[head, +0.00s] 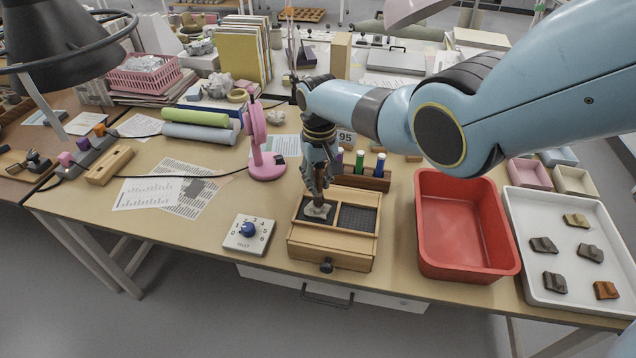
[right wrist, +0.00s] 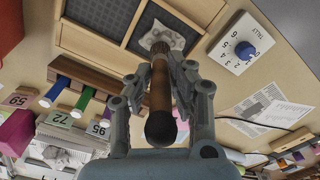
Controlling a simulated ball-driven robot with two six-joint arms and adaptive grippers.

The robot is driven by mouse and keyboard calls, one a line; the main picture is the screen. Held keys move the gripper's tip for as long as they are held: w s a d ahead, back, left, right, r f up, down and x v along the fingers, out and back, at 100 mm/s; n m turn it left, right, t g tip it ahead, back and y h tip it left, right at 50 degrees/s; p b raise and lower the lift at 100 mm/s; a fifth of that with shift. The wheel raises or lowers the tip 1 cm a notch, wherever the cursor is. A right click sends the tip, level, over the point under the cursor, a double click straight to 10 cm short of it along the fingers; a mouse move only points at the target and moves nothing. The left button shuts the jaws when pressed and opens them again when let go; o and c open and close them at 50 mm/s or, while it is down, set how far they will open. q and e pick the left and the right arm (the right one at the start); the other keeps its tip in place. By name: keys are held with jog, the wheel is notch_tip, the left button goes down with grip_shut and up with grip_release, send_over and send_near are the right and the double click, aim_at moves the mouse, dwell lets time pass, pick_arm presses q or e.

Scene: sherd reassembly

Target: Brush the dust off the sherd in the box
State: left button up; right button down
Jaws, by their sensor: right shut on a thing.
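My right gripper (head: 319,196) is shut on a brush with a brown wooden handle (right wrist: 160,98). The brush points down into the left compartment of the wooden box (head: 330,262), which has two dark-lined compartments. A pale sherd (head: 317,210) lies in that left compartment, directly under the brush; it also shows in the right wrist view (right wrist: 176,38). The brush's tip is at the sherd, but whether the bristles touch it I cannot tell. The right compartment (head: 357,219) is empty. My left gripper is not in view.
A tally dial (head: 249,234) stands left of the box and a red tub (head: 458,276) right of it. A white tray (head: 610,305) with several dark and brown sherds is at far right. A rack of capped tubes (head: 360,179) and a pink lamp (head: 265,165) stand behind.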

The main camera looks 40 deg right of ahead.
aim_at(320, 165)
jog(key=shift+w+d+f, duration=0.1)
jog(key=shift+w+d, duration=0.1)
jog(key=shift+d, duration=0.05)
notch_tip(320, 165, up, 4)
jog(key=p, duration=0.3)
jog(key=shift+f, duration=0.1)
jog(key=shift+r+b, duration=0.3)
jog(key=shift+r, duration=0.9)
